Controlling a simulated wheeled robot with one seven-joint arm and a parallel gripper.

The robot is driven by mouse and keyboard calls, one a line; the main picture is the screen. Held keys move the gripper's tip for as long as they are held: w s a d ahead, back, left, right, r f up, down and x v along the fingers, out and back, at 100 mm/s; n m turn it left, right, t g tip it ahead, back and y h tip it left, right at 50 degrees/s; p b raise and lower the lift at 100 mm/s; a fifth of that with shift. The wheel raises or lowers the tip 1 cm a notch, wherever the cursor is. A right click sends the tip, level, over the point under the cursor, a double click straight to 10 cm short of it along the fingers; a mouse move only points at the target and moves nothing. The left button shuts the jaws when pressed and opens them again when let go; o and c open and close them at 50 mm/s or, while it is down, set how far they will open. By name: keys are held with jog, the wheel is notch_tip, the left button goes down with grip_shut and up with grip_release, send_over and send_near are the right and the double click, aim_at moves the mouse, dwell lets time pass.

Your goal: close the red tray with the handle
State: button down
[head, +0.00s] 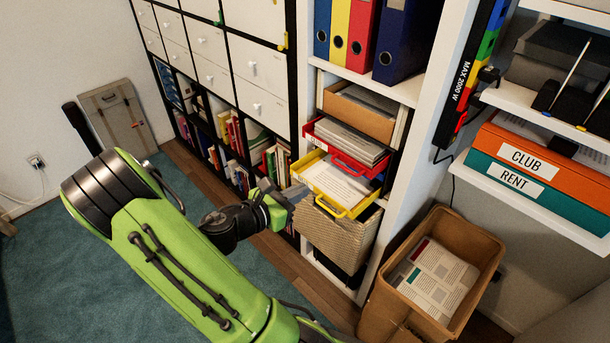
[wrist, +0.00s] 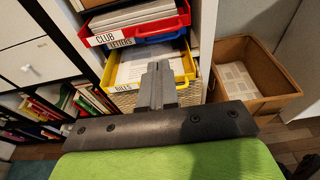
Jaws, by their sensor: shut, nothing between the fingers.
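The red tray (head: 357,166) holds papers and sticks out of the white shelf column. In the wrist view the red tray (wrist: 160,26) shows at the top, with a white label reading CLUB. The yellow tray (head: 347,212), labelled BILLS, is lowest and sticks out further. My gripper (head: 294,193) is shut and empty, in front of the trays at the yellow tray's left. In the wrist view the fingers (wrist: 157,70) overlap the yellow tray; contact cannot be told.
A woven basket (head: 335,236) stands below the trays. A cardboard box (head: 480,235) with papers is on the floor at right. Ring binders (head: 360,35) stand above. A cabinet with white drawers (head: 258,68) is at left. Open carpet (head: 40,250) lies left of my arm.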

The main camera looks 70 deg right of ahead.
jog(key=b, duration=0.3)
send_near(358, 154)
notch_tip(358, 154, down, 2)
jog(key=shift+a+f, duration=0.1)
jog(key=shift+f, duration=0.05)
jog(key=shift+s, duration=0.1)
jog(key=p+x, duration=0.2)
jog(key=r+p+x, duration=0.1)
jog(key=p+x, duration=0.1)
jog(key=x, duration=0.1)
jog(key=p+x, duration=0.1)
jog(key=x, duration=0.1)
jog(key=shift+s+d+r+p, duration=0.2)
jog(key=shift+d+r+p, duration=0.2)
jog(key=shift+d+r, duration=0.05)
jog(key=shift+w+a, duration=0.1)
